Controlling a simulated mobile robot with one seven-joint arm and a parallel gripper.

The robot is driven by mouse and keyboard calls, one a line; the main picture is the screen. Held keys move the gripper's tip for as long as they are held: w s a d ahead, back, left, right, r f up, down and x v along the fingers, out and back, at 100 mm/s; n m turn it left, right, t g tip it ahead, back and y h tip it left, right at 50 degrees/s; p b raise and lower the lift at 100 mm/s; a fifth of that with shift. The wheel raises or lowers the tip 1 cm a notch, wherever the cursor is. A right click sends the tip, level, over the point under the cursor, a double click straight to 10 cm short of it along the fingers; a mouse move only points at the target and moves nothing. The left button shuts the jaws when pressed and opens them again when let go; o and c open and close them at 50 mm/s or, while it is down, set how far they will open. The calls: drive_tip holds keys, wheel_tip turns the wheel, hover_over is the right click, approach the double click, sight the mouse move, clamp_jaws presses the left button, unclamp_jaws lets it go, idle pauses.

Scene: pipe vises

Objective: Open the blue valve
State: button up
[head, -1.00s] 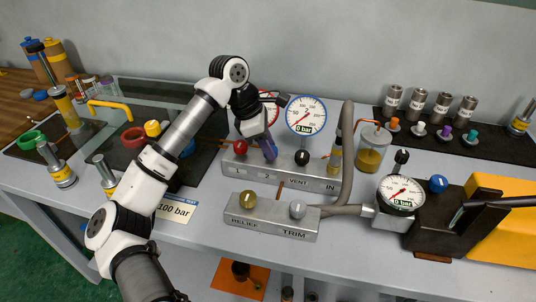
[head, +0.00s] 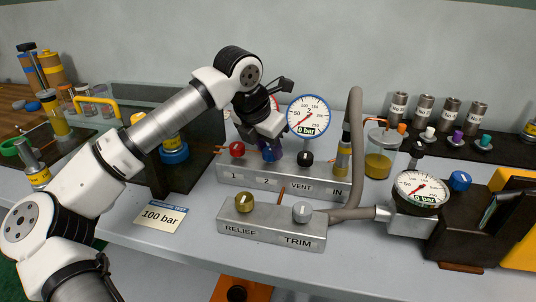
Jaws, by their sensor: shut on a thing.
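The blue valve (head: 271,153) is a dark blue knob on the grey manifold block (head: 230,182), above the label "2", between a red knob (head: 237,150) and a black knob (head: 305,159). My gripper (head: 270,142) points down onto the blue valve from above and is shut on it. The gripper hides the top of the knob, so its exact turn is hard to see. The gauge (head: 308,115) just behind reads 0 bar. A second gauge behind my gripper is mostly hidden.
In front stands a relief and trim block (head: 270,232) with a brass knob (head: 244,203) and a silver knob (head: 302,212). A grey hose (head: 355,130) rises at right, near a pump gauge (head: 420,190). A "100 bar" card (head: 160,217) lies at left on clear bench.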

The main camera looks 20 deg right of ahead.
drive_tip(key=shift+n+b, duration=0.4)
drive_tip(key=shift+n, duration=0.2)
drive_tip(key=o, duration=1)
drive_tip(key=v, duration=1.4)
drive_tip(key=shift+s+d, duration=0.2)
drive_tip(key=shift+d, duration=0.1)
